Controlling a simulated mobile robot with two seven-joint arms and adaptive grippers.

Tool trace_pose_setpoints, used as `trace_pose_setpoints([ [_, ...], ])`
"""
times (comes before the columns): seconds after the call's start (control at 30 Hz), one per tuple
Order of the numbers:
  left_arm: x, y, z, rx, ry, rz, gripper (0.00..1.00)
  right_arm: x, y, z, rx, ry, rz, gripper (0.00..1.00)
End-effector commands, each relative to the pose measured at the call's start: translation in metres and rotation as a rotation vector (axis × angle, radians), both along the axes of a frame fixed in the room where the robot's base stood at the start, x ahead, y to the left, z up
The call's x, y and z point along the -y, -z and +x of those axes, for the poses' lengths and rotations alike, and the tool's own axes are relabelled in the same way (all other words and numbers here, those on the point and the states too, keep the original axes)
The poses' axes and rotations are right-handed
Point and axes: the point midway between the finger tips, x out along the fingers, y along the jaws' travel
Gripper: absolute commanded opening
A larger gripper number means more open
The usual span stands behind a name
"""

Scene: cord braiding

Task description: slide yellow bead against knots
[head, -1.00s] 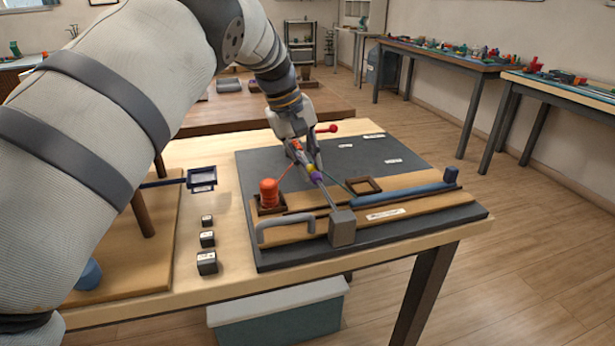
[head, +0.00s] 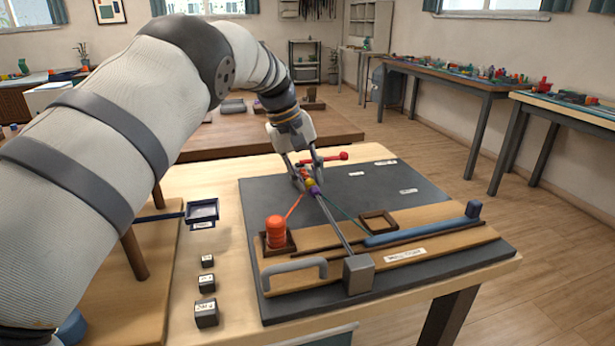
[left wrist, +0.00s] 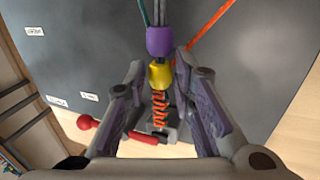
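The yellow bead (left wrist: 160,75) sits on the cords between my left gripper's fingertips (left wrist: 160,66). The orange coiled knots (left wrist: 160,108) lie directly below it in the left wrist view, and the bead appears to touch their end. A purple bead (left wrist: 159,41) is against its other side. My left gripper (head: 308,178) is over the rear of the dark board in the head view. Its fingers are apart, one on each side of the bead, with narrow gaps visible. The clamp with the red handle (left wrist: 115,133) holds the knotted end. My right gripper is not in view.
An orange spool (head: 276,230), a grey block (head: 358,272), a grey handle (head: 294,270) and a blue rod (head: 420,230) are on the board's front part. Orange and green cords fan out from the beads. Small dark weights (head: 206,313) stand left of the board (head: 252,215).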

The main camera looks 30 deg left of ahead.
Motion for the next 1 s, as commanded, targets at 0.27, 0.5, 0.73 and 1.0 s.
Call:
trace_pose_setpoints([
  [0.27, 0.000, 0.000, 0.000, -0.001, 0.001, 0.001, 0.39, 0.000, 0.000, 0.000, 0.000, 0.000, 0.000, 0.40],
  [0.5, -0.006, -0.030, -0.007, 0.005, 0.000, 0.000, 0.39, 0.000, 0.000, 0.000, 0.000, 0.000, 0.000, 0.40],
  [0.73, -0.019, -0.088, -0.021, 0.003, 0.000, 0.000, 0.39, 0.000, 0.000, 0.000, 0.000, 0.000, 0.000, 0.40],
  [1.0, -0.024, -0.114, -0.029, -0.001, 0.000, 0.000, 0.39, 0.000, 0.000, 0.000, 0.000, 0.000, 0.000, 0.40],
])
